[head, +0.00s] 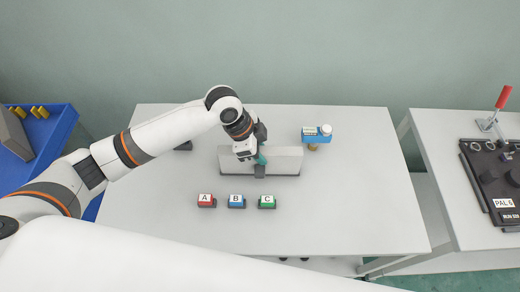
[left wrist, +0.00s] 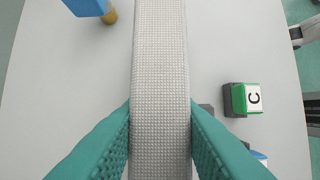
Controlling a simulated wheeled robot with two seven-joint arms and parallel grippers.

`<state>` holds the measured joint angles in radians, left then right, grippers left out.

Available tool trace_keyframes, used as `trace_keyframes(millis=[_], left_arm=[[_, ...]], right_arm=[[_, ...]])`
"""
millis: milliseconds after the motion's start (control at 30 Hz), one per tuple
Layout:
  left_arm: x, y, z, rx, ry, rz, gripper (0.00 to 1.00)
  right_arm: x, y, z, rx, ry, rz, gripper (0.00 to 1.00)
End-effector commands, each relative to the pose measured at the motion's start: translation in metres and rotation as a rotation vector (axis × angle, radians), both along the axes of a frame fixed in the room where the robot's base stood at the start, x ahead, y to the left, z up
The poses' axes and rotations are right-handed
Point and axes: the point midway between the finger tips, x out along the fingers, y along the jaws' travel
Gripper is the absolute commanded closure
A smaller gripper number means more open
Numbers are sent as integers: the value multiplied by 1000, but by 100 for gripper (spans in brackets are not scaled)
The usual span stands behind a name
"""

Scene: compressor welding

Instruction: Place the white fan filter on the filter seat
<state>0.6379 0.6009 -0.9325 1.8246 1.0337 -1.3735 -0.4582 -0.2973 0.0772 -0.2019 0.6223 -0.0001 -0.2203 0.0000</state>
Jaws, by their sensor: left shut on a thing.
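The white fan filter (head: 286,157) is a long, pale, mesh-faced bar lying left to right over the middle of the table. My left gripper (head: 261,160) is shut on it near its middle, from above. In the left wrist view the filter (left wrist: 160,60) runs up the picture between the two teal fingers of my left gripper (left wrist: 160,135), which press its long sides. I cannot tell whether it touches the table. A dark block (head: 260,171) shows at its front edge, partly hidden. I cannot make out the filter seat for certain. My right gripper is not in view.
Red A (head: 206,200), blue B (head: 237,201) and green C (head: 267,202) blocks stand in front of the filter. A blue-and-white item (head: 316,134) stands behind right. The table's right part is clear. A side table (head: 440,140) holds a black fixture (head: 488,180).

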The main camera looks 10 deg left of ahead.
Motion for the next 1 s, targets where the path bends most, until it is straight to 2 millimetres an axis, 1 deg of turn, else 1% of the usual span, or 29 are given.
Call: trace_keyframes(millis=[333,367,400,467,767,867,1000], left_arm=[[0,-1,-4,-2,-2,-1,100],[0,-1,-3,-2,-2,-1,67],[0,0,-3,-2,-2,-1,60],[0,0,-3,-2,-2,-1,50],[0,0,-2,-2,-3,0,50],[1,2,4,-1,-3,0,50],[-1,11,26,-1,-7,0,50]], right_arm=[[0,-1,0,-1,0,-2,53],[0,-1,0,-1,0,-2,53],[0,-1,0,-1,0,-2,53],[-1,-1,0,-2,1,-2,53],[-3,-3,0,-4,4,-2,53],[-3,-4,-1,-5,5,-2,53],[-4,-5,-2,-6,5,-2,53]])
